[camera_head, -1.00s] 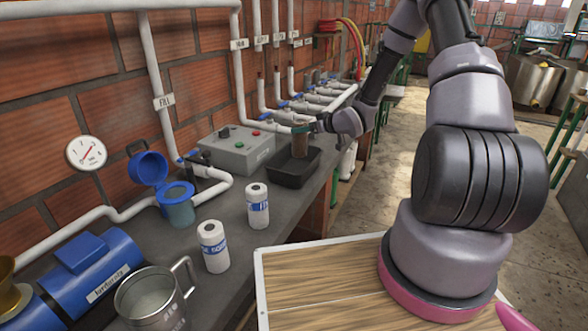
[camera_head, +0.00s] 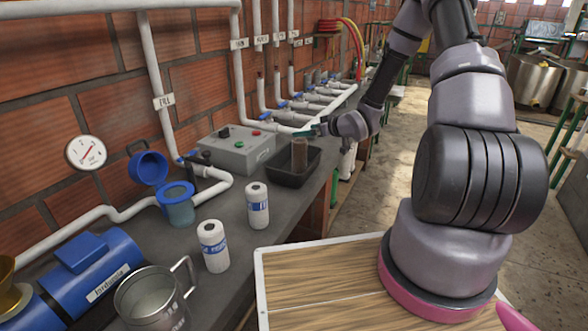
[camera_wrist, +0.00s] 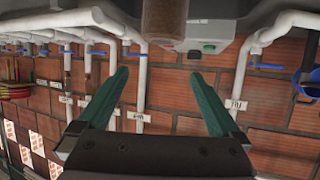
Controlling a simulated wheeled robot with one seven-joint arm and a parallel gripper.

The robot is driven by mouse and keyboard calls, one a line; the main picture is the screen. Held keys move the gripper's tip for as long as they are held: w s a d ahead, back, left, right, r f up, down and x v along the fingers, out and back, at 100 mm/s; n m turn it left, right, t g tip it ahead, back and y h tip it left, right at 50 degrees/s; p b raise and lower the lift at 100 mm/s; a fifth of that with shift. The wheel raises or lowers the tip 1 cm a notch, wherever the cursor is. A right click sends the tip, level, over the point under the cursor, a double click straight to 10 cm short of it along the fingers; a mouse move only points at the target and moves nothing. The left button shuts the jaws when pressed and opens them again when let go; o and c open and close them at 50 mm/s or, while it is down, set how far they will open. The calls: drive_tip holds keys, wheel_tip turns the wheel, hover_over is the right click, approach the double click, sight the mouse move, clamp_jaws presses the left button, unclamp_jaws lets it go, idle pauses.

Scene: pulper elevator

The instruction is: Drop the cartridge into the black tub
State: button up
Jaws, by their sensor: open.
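The brown cartridge (camera_head: 299,154) stands roughly upright inside the black tub (camera_head: 283,179) on the grey bench. Its lower end is hidden behind the tub's wall. My gripper (camera_head: 306,131) is open and empty, just above and to the right of the cartridge's top. In the wrist view, the two green fingers of my gripper (camera_wrist: 160,74) are spread wide with nothing between them. The brown cartridge (camera_wrist: 164,17) shows at the top edge there, beyond the fingertips and apart from them.
A grey control box (camera_head: 238,150) stands left of the tub, with valved white pipes behind. Two white cartridges (camera_head: 257,206) (camera_head: 213,246) stand nearer on the bench. A blue filter housing (camera_head: 177,204), a metal jug (camera_head: 152,298) and a blue motor (camera_head: 88,270) are at left.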

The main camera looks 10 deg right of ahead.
drive_tip(key=v, duration=0.9)
drive_tip(key=shift+w+r, duration=0.1)
drive_tip(key=s+d+r+m+g+h, duration=0.1)
drive_tip(key=s+d+r+m+h, duration=0.15)
drive_tip(key=r, duration=0.45)
drive_tip(key=s+d+r+m+h, duration=0.2)
drive_tip(key=s+r+h, duration=0.1)
drive_tip(key=r, duration=0.3)
drive_tip(key=s+d+r+m+g+h, duration=0.1)
drive_tip(key=s+d+r+m+h, duration=0.15)
drive_tip(key=r, duration=0.45)
drive_tip(key=s+a+r+m, duration=0.1)
drive_tip(key=s+a+r, duration=0.1)
drive_tip(key=s, duration=0.5)
drive_tip(key=s+a+r+m+g+y, duration=0.1)
drive_tip(key=s+a+r, duration=0.2)
drive_tip(key=s, duration=0.5)
drive_tip(key=s+a+r+m+g+y, duration=0.1)
drive_tip(key=s+a+r+m, duration=0.1)
drive_tip(key=s+r, duration=0.3)
drive_tip(key=shift+s+a, duration=0.7)
drive_tip(key=shift+s, duration=0.5)
